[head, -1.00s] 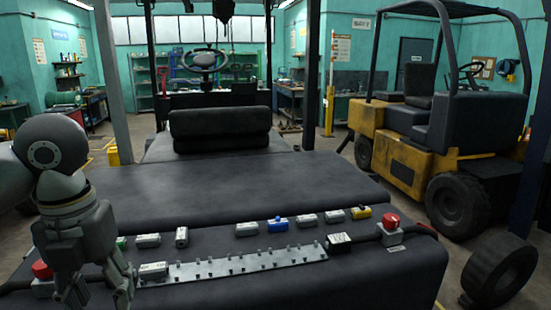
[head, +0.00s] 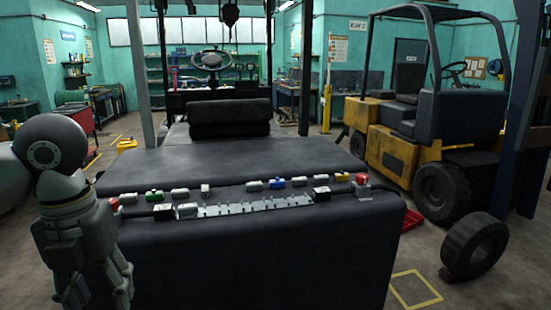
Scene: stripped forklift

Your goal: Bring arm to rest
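My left arm comes in at the left edge, and its gripper (head: 97,294) points down with two fingers spread apart. No object shows between them. The gripper is in front of the left end of the dark forklift body (head: 260,260). My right arm and gripper are not in view.
A loose tyre (head: 474,246) and yellow forklift (head: 400,155) stand right.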

